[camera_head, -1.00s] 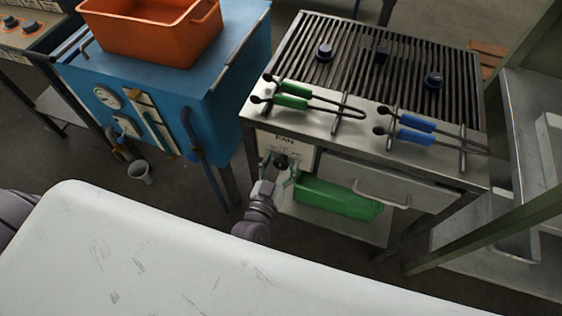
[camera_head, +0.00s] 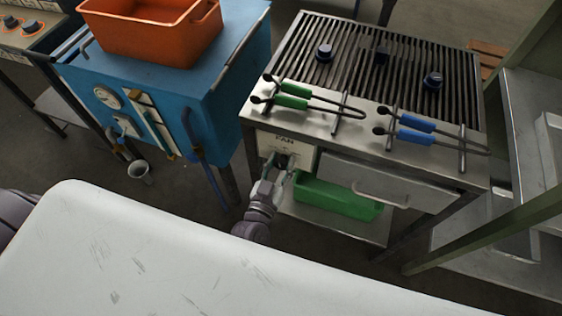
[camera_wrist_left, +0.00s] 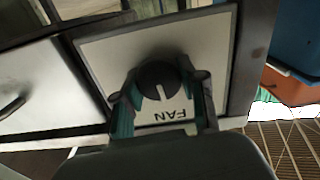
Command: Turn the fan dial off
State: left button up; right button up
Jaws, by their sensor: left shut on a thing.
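The fan dial (camera_wrist_left: 160,86) is a round black knob with a pale pointer line, on a light panel (camera_wrist_left: 110,52) marked FAN. The panel (camera_head: 300,158) is on the front of the grill stand, at its left end. My left gripper (camera_wrist_left: 162,98) has its two fingers on either side of the dial and is shut on it. In the head view the left gripper (camera_head: 280,166) reaches up to the panel and hides much of the dial. The pointer line runs toward the FAN lettering in the wrist view. My right gripper is not in view.
The grill (camera_head: 385,62) has tongs with green handles (camera_head: 292,96) and blue handles (camera_head: 416,130) along its front. A green bin (camera_head: 340,198) sits on the shelf below. A blue cabinet (camera_head: 215,90) with an orange tub (camera_head: 150,35) stands to the left.

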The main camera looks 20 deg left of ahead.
pick_arm(q)
jog(key=n, duration=0.4)
jog(key=shift+n, duration=0.4)
jog(key=shift+a+n, duration=0.1)
jog(key=shift+n, duration=1.4)
jog(key=o, duration=1.2)
jog(key=shift+c, duration=0.2)
jog(key=shift+s, duration=0.15)
jog(key=s, duration=1.1)
jog(key=shift+s+a, duration=0.2)
jog(key=shift+s, duration=0.15)
